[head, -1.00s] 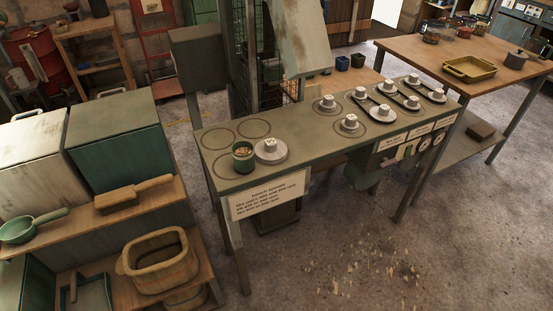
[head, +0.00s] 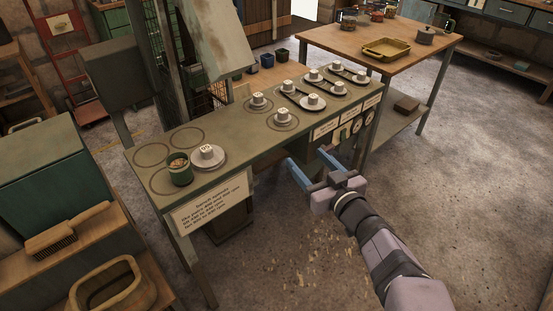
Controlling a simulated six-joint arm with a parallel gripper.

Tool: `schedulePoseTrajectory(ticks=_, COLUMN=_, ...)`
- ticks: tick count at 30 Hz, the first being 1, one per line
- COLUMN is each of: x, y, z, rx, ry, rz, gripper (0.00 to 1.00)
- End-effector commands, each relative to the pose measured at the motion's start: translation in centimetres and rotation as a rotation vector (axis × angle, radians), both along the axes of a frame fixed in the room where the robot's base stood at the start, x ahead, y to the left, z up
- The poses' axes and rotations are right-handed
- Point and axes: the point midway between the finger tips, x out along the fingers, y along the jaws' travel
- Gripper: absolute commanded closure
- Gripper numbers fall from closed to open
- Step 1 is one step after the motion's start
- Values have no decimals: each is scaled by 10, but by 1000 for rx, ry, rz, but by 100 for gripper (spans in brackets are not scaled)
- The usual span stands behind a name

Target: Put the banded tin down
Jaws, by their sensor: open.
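A small green tin (head: 180,174) with brownish contents stands upright at the left end of the grey-green bench (head: 225,135). It may be the banded tin; its band is too small to make out. It stands over the nearest of the rings (head: 156,189) drawn on the bench top, towards that ring's right side. A grey pulley (head: 208,160) with a white numbered block sits close to its right. My gripper (head: 308,160) is open and empty, with blue fingers, in front of the bench's right half, well away from the tin.
Two bare rings (head: 151,155) lie behind the tin. Several pulleys with white blocks, some joined by belts, fill the bench's right half. A lettered sign (head: 212,201) hangs on the front edge. A wooden table (head: 370,38) holds a yellow tray (head: 386,48).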

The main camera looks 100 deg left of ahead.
Motion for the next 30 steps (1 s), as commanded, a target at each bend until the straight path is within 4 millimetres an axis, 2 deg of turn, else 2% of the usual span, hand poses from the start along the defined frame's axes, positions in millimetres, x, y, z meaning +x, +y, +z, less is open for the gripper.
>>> schedulePoseTrajectory(ticks=1, x=-50, y=-5, z=-3, rx=20, ry=15, rz=98, gripper=40)
schedulePoseTrajectory(ticks=3, x=-106, y=-16, z=-5, rx=43, ry=36, rz=219, gripper=40)
schedulePoseTrajectory(ticks=6, x=-170, y=-36, z=-6, rx=66, ry=61, rz=361, gripper=40)
schedulePoseTrajectory(ticks=10, x=-221, y=-59, z=-9, rx=80, ry=84, rz=482, gripper=40)
schedulePoseTrajectory(ticks=12, x=-235, y=-67, z=-9, rx=86, ry=89, rz=518, gripper=40)
schedulePoseTrajectory(ticks=15, x=-245, y=-73, z=-10, rx=87, ry=95, rz=544, gripper=40)
schedulePoseTrajectory(ticks=30, x=-263, y=-63, z=-10, rx=88, ry=93, rz=544, gripper=40)
